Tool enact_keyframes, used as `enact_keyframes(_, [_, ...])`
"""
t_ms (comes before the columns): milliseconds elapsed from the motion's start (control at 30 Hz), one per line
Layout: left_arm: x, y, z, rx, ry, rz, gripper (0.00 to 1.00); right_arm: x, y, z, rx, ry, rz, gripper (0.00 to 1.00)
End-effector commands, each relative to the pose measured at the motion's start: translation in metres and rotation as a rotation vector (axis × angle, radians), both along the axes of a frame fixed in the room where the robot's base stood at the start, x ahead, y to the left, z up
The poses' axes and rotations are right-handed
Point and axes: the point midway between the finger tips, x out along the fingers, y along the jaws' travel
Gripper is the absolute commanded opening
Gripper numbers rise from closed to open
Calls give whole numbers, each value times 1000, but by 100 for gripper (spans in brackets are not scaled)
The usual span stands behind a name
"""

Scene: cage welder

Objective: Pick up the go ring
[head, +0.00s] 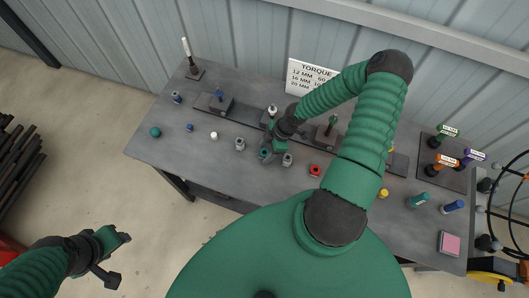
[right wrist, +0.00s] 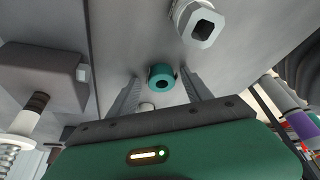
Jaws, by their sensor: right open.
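The go ring appears to be the small teal ring with a dark hole (right wrist: 161,77), lying on the grey bench top. It also shows in the head view (head: 264,153), partly covered by my right gripper. My right gripper (head: 270,155) is open and low over the bench. In the right wrist view its two fingers (right wrist: 160,88) stand on either side of the teal ring, with space between. A red ring (head: 315,170) lies farther right on the bench.
Hex-holed metal pieces (head: 287,160) (head: 240,144) stand close on both sides of my right gripper. A grey block fixture (head: 214,103) and a torque sign (head: 312,76) are behind. Colored gauges stand on a rack (head: 447,177) at right. A teal ball (head: 155,132) lies at left.

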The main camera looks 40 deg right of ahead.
Motion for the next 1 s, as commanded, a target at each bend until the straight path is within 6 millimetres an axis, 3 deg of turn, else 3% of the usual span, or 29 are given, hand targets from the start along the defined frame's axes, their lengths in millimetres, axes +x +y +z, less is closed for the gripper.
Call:
enact_keyframes(33, [0, 0, 0, 0, 0, 0, 46, 0, 0, 0, 1, -1, 0, 59])
enact_keyframes(467, [0, 0, 0, 0, 0, 0, 46, 0, 0, 0, 2, -1, 0, 2])
enact_keyframes(767, [0, 0, -1, 0, 0, 0, 46, 0, 0, 2, 1, -1, 1, 0])
enact_keyframes(1000, [0, 0, -3, 0, 0, 0, 46, 0, -1, 25, 0, -3, 0, 0])
